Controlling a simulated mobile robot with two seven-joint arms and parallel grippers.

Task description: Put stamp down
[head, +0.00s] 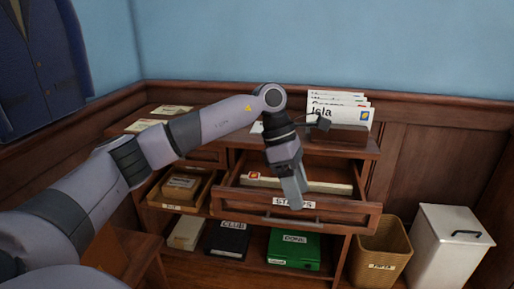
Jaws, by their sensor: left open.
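The drawer (330,214) of the wood cabinet is pulled open, and its front label is partly hidden by my gripper. My left gripper (293,199) points down at the drawer's front, over the label, with open jaws and nothing visible in them. A small red-orange patch, perhaps a stamp (254,176), shows on pale paper inside the drawer, left of my gripper. Pale strips (328,187) also lie in the drawer to the right. My arm hides part of the drawer's inside and the cabinet top.
Envelopes (339,113), the front one reading "Isla", stand in a wooden holder at the top right. Flat papers (144,125) lie at the top left. Below are a dark box (228,240) and a green box (293,252). A tan bin (381,250) and a white bin (446,248) stand right.

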